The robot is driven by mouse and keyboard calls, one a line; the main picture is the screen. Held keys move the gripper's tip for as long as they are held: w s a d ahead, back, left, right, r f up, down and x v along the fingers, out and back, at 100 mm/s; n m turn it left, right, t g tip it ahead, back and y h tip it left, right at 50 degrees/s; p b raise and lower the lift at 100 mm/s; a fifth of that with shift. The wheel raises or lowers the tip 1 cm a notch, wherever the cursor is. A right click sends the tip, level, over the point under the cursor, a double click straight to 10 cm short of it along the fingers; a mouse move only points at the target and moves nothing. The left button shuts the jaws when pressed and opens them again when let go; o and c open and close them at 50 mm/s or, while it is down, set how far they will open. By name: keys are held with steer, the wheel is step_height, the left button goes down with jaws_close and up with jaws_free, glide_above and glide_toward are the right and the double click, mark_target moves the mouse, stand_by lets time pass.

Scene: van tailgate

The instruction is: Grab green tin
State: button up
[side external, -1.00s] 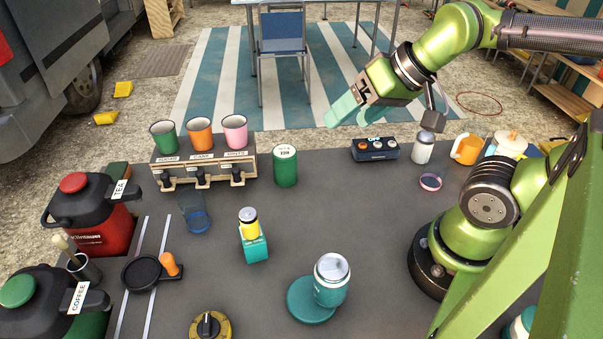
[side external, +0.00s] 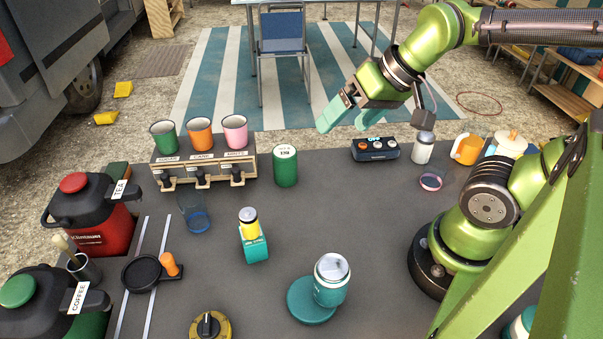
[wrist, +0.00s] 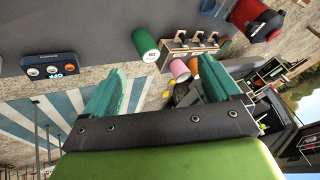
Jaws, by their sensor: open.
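The green tin (side external: 285,166) is a dark green cylinder with a pale lid. It stands upright on the grey table, just right of the wooden drawer box. It also shows in the wrist view (wrist: 145,44), above and between my fingers. My gripper (side external: 334,118) is open and empty. It is in the air above and to the right of the tin, near the table's far edge. Its teal fingers are apart in the wrist view (wrist: 163,98). Nothing touches the tin.
The drawer box (side external: 204,169) carries green, orange and pink cups left of the tin. A dark control box (side external: 375,149) and a white shaker (side external: 422,148) stand to the right. A blue glass (side external: 195,213) and a yellow-and-teal item (side external: 252,238) are nearer. The table in front of the tin is clear.

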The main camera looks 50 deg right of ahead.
mark_target(286, 150)
steer(key=w+d+f+n+g+h, duration=0.1)
steer(key=w+d+f+n+g, duration=0.2)
steer(key=w, duration=0.6)
steer(key=w+f+n+g+h, duration=0.1)
steer(key=w+n+g, duration=0.25)
steer(key=w, duration=0.45)
steer(key=shift+n, duration=0.55)
step_height(286, 150, down, 11)
steer(key=shift+w+f, duration=0.15)
steer(key=shift+a+f, duration=0.2)
steer(key=shift+f, duration=2.55)
steer(key=shift+c, duration=0.2)
steer(key=shift+r, duration=0.1)
steer(key=c, duration=1.2)
